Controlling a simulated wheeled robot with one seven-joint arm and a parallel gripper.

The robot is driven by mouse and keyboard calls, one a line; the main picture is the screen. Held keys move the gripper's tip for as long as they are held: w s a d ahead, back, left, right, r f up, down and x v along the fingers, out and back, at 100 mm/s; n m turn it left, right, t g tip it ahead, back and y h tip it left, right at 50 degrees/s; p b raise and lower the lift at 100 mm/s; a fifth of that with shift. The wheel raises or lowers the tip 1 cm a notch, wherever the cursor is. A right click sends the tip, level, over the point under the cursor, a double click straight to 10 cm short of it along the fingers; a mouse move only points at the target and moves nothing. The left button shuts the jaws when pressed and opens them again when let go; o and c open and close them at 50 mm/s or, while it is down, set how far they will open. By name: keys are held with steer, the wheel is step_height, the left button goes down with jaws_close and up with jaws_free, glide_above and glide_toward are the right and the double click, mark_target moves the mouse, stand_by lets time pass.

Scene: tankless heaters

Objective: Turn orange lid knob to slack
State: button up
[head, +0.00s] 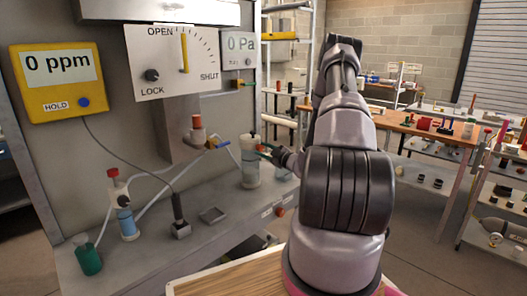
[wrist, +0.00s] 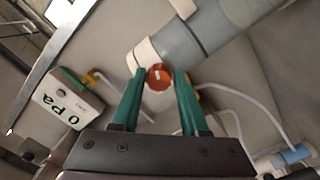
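An orange round knob (wrist: 159,76) with a pale mark on its face lies between the tips of my gripper (wrist: 160,78) in the wrist view. A pale grey-blue cylinder with a whitish end ring (wrist: 146,54) is just beside it. My green fingers are apart, with a narrow gap visible on each side of the knob; contact is not clear. In the head view, my gripper (head: 268,150) is partly hidden by my arm and appears beside a clear bottle (head: 250,175). An orange-red cap (head: 197,122) tops a white fitting to its left; I cannot tell whether it is the same knob.
A yellow "0 ppm" meter (head: 57,84), an OPEN/SHUT dial panel (head: 172,60) and a "0 Pa" box (head: 239,50) are on the grey cabinet. A red-capped flask (head: 125,210), a green bottle (head: 87,258) and hoses stand on the ledge. Cluttered benches fill the right.

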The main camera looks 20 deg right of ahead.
jaws_close()
steer(key=shift+n, duration=0.3)
steer(key=n, duration=0.3)
steer(key=shift+n, duration=0.3)
steer(key=n, duration=0.4)
steer(key=shift+n, duration=0.4)
steer(key=n, duration=0.6)
steer(key=shift+n+y, duration=0.3)
steer(key=shift+y, duration=0.1)
steer(key=n, duration=0.5)
steer(key=shift+n+y, duration=0.3)
steer(key=shift+n, duration=0.1)
